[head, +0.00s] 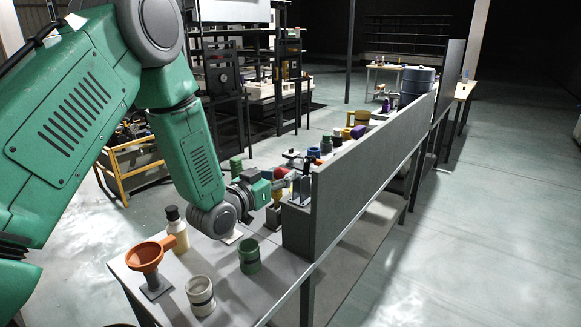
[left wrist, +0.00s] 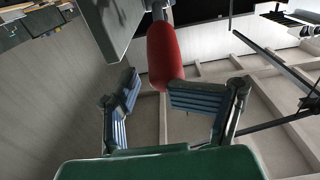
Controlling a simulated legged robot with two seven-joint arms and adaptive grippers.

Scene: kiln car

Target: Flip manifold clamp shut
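A red handle (left wrist: 165,55), apparently the clamp's grip, hangs from a grey metal rod in the left wrist view. My left gripper (left wrist: 151,88) is open, with a clear gap between its blue-padded fingers. The handle's lower end is close to the right finger's tip; I cannot tell whether they touch. In the head view my left gripper (head: 288,183) is small, beside a dark upright fixture (head: 304,184) at the near end of the grey panel. The clamp's details are too small to tell there. My right gripper is not in view.
An orange funnel (head: 146,257) on a stand, a cream cup (head: 200,296), a green cup (head: 250,256) and a bottle (head: 177,228) stand on the near bench. The tall grey panel (head: 365,160) bounds its right side. Several coloured parts line the bench farther back.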

